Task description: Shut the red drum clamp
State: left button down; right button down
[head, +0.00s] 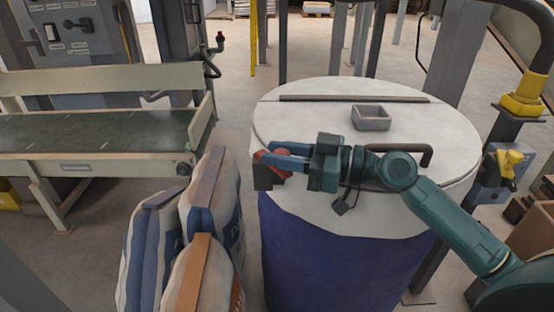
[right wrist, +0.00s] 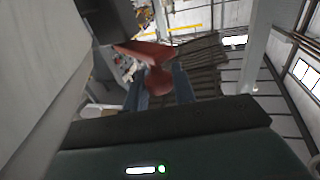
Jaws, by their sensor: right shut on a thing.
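The red drum clamp (head: 268,172) sits at the left edge of the white-covered lid of the blue drum (head: 345,265). My right gripper (head: 276,161) reaches it from the right and is shut on its red part. In the right wrist view, the red clamp (right wrist: 158,82) lies between the two blue fingers (right wrist: 157,90), with a broader red plate just beyond it. The fingers hide part of the clamp in the head view, so I cannot tell how far it is closed. My left gripper is not in view.
Several filled sacks (head: 212,213) stand close to the drum's left. A conveyor bench (head: 95,130) is farther left. A post with a yellow-handled box (head: 508,163) stands right.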

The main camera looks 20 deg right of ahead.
jog(key=c, duration=1.2)
grip_release()
jog(key=shift+o, duration=0.2)
jog(key=shift+s+d+f, duration=0.1)
jog(key=shift+s+d, duration=0.1)
jog(key=shift+d, duration=0.1)
pick_arm(q)
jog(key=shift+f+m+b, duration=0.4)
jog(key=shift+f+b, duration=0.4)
jog(key=shift+b, duration=0.9)
pick_arm(e)
jog(key=v, duration=1.2)
jog(key=shift+s+d, duration=0.15)
jog(key=shift+d, duration=0.05)
